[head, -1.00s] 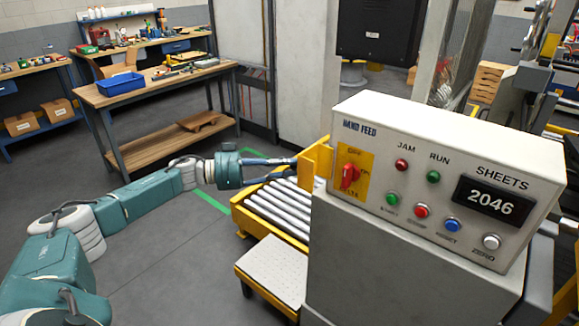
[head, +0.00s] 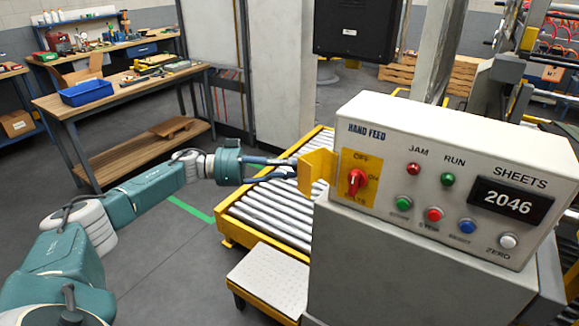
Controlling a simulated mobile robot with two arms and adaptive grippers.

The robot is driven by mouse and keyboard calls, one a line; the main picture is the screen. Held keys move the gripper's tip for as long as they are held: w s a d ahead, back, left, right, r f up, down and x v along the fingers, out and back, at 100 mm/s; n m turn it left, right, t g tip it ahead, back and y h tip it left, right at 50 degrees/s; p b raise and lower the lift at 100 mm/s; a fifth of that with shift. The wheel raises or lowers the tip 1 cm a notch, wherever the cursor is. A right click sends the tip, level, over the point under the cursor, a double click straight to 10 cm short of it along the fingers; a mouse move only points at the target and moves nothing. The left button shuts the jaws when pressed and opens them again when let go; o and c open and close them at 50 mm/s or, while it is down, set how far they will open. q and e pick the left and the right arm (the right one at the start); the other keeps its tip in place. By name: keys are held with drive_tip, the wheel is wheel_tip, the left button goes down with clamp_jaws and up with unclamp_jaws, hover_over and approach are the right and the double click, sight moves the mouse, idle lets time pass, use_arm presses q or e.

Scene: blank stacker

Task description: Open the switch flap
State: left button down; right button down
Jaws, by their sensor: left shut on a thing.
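The white control box (head: 420,160) labelled HAND FEED stands right of centre in the head view. On its left part is a yellow switch plate (head: 350,194) with a red rotary switch (head: 357,181), uncovered and in plain sight. The yellow switch flap (head: 317,174) stands out from the left side of the plate, swung away from the switch. My left gripper (head: 296,168) reaches in from the left and is shut on the flap's outer edge; the flap hides part of its fingertips. My right gripper is not in view.
A roller conveyor (head: 262,210) with a yellow frame lies behind and left of the box. A light step (head: 270,279) stands in front of it. A workbench (head: 120,92) with a blue bin (head: 87,92) is at the back left. The floor between is open.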

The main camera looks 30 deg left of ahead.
use_arm(q)
drive_tip(key=shift+w+a+r+t, duration=0.3)
drive_tip(key=shift+a+r, duration=0.2)
drive_tip(key=shift+r, duration=0.1)
drive_tip(key=c, duration=1.6)
unclamp_jaws()
drive_tip(key=v, duration=1.2)
drive_tip(key=shift+w+f, duration=0.1)
drive_tip(key=shift+f, duration=0.15)
